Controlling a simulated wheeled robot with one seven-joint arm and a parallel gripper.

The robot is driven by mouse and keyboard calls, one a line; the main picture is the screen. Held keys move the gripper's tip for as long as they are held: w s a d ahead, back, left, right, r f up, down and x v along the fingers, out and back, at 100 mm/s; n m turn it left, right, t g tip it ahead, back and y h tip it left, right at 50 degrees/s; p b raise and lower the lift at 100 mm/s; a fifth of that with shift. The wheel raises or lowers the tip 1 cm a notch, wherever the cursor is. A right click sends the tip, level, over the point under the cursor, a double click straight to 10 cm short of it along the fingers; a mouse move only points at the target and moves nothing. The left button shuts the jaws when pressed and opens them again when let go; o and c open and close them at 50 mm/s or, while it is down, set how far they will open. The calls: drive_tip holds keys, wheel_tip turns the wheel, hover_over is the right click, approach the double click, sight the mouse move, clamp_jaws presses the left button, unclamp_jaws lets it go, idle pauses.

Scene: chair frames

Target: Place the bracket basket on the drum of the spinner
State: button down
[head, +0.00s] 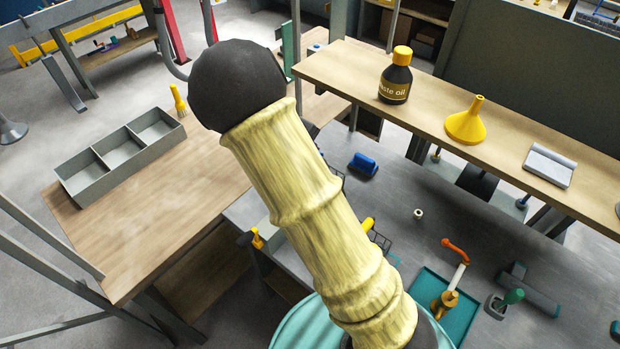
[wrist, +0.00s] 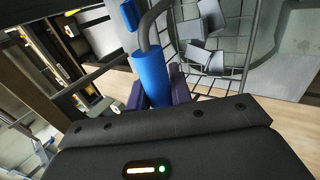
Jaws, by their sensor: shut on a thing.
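My gripper (wrist: 158,92) is shut on the blue handle of a wire basket (wrist: 238,72) in the wrist view. Its dark fingers stand on both sides of the handle. A grey rod rises from the handle and bends toward the basket. Several grey metal brackets (wrist: 207,58) lie in the basket's wire mesh. In the head view my padded arm hides the gripper and most of what it holds. I cannot make out the spinner or its drum for certain in either view.
A wooden bench with a grey three-part tray (head: 120,158) is at left. A grey bench carries a blue object (head: 363,165), a second wire basket (head: 380,243) with a yellow handle, and a teal tray (head: 462,318). A shelf behind holds an oil bottle (head: 396,78) and a yellow funnel (head: 466,122).

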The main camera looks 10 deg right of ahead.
drive_tip(key=f, duration=0.3)
drive_tip(key=shift+s+a, duration=0.1)
drive_tip(key=shift+s, duration=0.1)
drive_tip(key=shift+w+f, duration=0.1)
drive_tip(key=shift+f, duration=0.05)
drive_tip(key=shift+d+f+p, duration=0.2)
drive_tip(key=shift+f+p, duration=0.55)
drive_tip(key=shift+f, duration=1.3)
drive_tip(key=shift+a, duration=0.1)
drive_tip(key=shift+f, duration=0.15)
drive_tip(key=c, duration=1.3)
unclamp_jaws()
drive_tip(key=shift+o, duration=0.2)
